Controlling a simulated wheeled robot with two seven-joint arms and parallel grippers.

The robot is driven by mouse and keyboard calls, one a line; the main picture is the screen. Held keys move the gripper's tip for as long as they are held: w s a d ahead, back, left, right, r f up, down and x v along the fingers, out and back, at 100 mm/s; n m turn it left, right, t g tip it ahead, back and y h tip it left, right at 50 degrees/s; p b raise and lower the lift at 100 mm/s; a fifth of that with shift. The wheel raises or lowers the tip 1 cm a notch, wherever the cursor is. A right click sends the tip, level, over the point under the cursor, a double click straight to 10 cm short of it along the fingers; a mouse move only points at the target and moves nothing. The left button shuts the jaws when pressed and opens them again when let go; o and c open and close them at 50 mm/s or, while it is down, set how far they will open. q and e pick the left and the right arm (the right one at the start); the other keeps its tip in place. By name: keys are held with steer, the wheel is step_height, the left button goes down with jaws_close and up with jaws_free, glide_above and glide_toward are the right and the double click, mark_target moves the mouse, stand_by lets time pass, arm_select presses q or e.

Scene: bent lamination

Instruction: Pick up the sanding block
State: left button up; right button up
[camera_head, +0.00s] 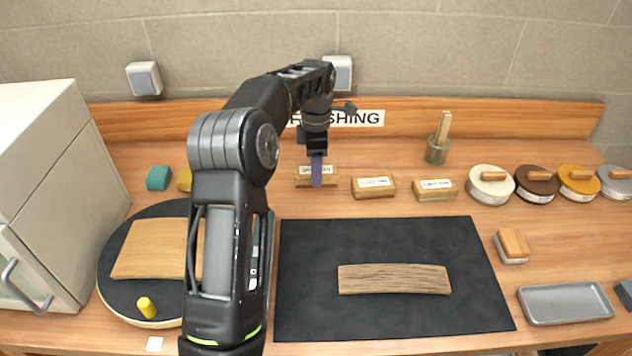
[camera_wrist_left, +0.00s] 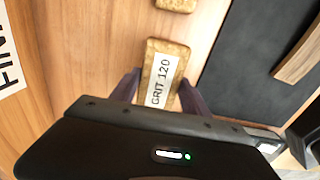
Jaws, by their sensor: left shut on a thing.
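The sanding block is a tan wooden block with a white label (camera_head: 330,178) at the back middle of the bench. In the left wrist view the block (camera_wrist_left: 168,52) shows the label "GRIT 120". My left gripper (camera_head: 316,180) reaches down over it, with its two purple-grey fingers on either side of the block in the left wrist view (camera_wrist_left: 160,90). It is shut on the block. I cannot see a gap under the block, and its near end is hidden by the gripper body. My right gripper is not in view.
Two similar labelled blocks (camera_head: 373,190) (camera_head: 434,192) stand to the right. A jar with a brush (camera_head: 437,152) and several round tins (camera_head: 490,187) are farther right. A black mat (camera_head: 310,310) carries a curved wooden strip (camera_head: 394,279). A white cabinet (camera_head: 45,180) stands left.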

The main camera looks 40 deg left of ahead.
arm_select(q)
step_height(320, 180, up, 5)
steer(key=shift+f, duration=0.1)
stand_by(0.6)
steer(key=o, duration=0.7)
steer(key=c, duration=0.5)
